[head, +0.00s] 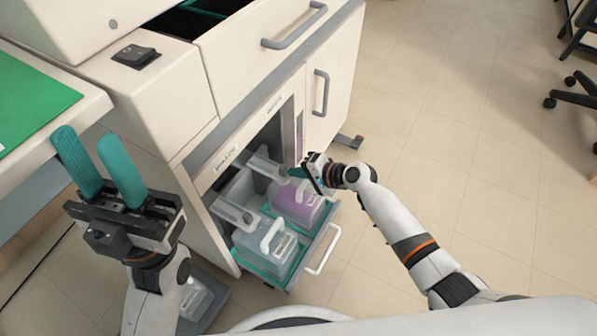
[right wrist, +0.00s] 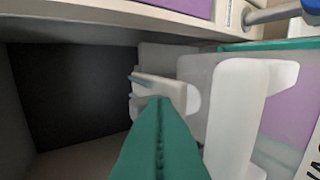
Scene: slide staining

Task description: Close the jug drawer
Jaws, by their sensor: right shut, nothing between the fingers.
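The jug drawer (head: 322,246) is pulled out at the bottom of the white cabinet, with a teal tray base and a light grey handle (head: 329,262). Two translucent jugs stand in it: one with clear liquid (head: 270,252) at the front left, one with purple liquid (head: 300,203) at the back right. My right gripper (head: 300,172) is shut and empty, just above the purple jug by the cabinet opening. In the right wrist view its teal fingers (right wrist: 160,140) point at white jug parts (right wrist: 235,110). My left gripper (head: 98,165) is open and empty at the left, away from the drawer.
An upper drawer (head: 270,55) with a grey handle is open above. A closed cabinet door (head: 330,90) is to the right of the opening. A bench with a green mat (head: 30,105) is at the left. The floor (head: 450,180) to the right is clear, with a chair farther off.

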